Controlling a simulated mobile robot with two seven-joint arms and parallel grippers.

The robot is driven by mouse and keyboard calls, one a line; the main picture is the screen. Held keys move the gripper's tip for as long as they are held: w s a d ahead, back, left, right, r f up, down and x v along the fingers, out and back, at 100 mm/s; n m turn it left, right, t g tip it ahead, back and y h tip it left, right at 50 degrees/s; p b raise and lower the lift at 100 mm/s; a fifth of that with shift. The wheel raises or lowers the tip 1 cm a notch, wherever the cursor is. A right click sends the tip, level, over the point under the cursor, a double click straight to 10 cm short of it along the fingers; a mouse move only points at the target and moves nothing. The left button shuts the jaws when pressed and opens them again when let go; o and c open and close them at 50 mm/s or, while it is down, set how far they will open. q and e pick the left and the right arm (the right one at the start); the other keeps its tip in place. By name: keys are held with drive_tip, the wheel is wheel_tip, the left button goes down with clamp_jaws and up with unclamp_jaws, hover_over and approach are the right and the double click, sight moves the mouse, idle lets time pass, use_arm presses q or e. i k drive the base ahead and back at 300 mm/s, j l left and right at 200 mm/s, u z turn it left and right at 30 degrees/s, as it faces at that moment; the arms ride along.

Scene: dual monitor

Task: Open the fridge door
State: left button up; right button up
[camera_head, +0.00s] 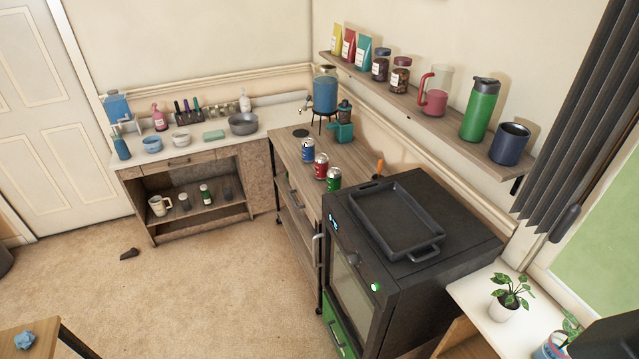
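A black box-shaped appliance (420,290) stands right of centre. Its front faces left and has a glass-panelled door (352,295), a small lit display, a dark knob and a green-lit knob (376,286). The door looks shut. A pale upright handle (318,248) shows at the door's left side. A green panel with a handle (338,335) lies below the door. It may be the fridge, but it also looks like an oven, and no other fridge is clearly in view. Neither of my grippers is in view.
A black tray (397,258) lies on the appliance. A wooden cabinet (290,185) with several cans stands behind it. A white-topped stand (475,290) with a potted plant is at right. Open carpet (200,285) lies in front; a small dark object (129,254) is on it.

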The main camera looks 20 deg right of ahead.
sight(378, 325)
drive_tip(key=z, duration=0.7)
drive_tip(key=i+j+u, duration=0.25)
drive_tip(key=i, duration=0.25)
drive_tip(key=i+j+u, duration=0.25)
drive_tip(key=i, duration=0.3)
drive_tip(key=i+u, duration=0.25)
drive_tip(key=i, duration=0.3)
